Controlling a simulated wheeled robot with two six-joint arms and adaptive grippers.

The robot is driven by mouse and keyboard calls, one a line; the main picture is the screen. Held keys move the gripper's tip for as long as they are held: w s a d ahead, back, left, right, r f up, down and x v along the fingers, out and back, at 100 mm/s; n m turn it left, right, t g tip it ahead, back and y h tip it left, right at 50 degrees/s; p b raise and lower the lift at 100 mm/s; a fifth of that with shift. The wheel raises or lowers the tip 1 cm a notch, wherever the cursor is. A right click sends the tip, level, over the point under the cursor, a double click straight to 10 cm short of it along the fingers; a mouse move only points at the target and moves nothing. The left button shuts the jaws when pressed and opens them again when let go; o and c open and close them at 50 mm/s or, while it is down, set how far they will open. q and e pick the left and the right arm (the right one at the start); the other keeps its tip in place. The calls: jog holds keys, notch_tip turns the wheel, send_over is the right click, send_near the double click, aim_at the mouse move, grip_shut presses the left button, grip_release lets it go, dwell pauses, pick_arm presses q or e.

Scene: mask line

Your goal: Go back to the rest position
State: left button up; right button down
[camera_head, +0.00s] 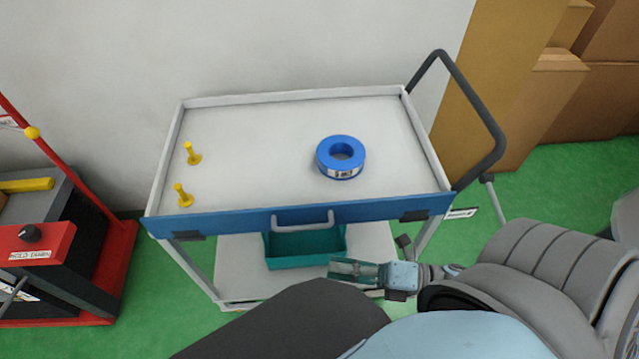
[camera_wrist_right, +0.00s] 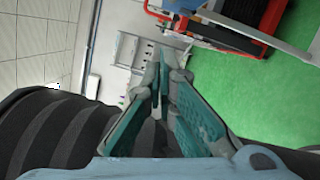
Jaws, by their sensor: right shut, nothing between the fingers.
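My right gripper (camera_head: 357,270) is in front of the cart's near side, below the level of its top tray. Its teal fingers are together with nothing between them; they also show in the right wrist view (camera_wrist_right: 172,85). It is apart from the blue tape roll (camera_head: 341,157), which lies flat on the cart's top tray, right of its middle. My left gripper is not in view.
The cart (camera_head: 258,110) has a blue front edge, a dark handle (camera_head: 466,105) and a teal bin (camera_head: 305,246) on its lower shelf. Two yellow pegs (camera_head: 192,154) stand on the tray's left. A red machine (camera_head: 110,262) stands left, cardboard boxes (camera_head: 595,105) at the back right.

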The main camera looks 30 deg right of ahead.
jog(key=v, duration=0.5)
jog(key=shift+w+d, duration=0.15)
jog(key=shift+d, duration=0.1)
